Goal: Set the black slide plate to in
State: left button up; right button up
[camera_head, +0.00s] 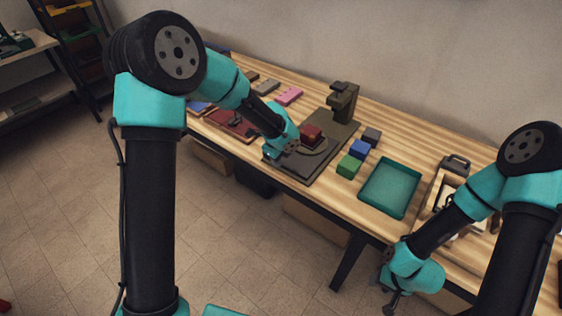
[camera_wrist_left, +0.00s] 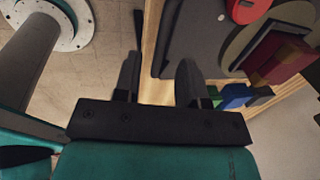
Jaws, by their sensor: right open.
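A dark grey machine with an upright column (camera_head: 343,100) stands on the table. Its flat base (camera_head: 300,172) carries a round disc (camera_head: 318,150) with a dark red block (camera_head: 311,133) on it. In the left wrist view, the base (camera_wrist_left: 200,35), the block (camera_wrist_left: 285,62) and a dark plate beside the block (camera_wrist_left: 272,45) show at upper right. I cannot tell for sure which part is the slide plate. My left gripper (camera_wrist_left: 158,68) is open and empty at the base's near edge. My right gripper (camera_head: 392,298) is open off the table's front edge.
Green (camera_head: 349,166), blue (camera_head: 360,150) and grey (camera_head: 372,136) blocks stand right of the machine. A teal tray (camera_head: 364,198) lies farther right. A dark red tray (camera_head: 228,122) lies to the left, with a pink block (camera_head: 289,96) behind it.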

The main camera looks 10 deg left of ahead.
pick_arm(q)
jog(key=shift+w+d+f, duration=0.1)
jog(key=shift+w+f, duration=0.05)
jog(key=shift+f, duration=0.5)
jog(key=shift+w+f, duration=0.1)
jog(key=shift+f, duration=0.55)
jog(key=shift+c, duration=0.3)
grip_shut()
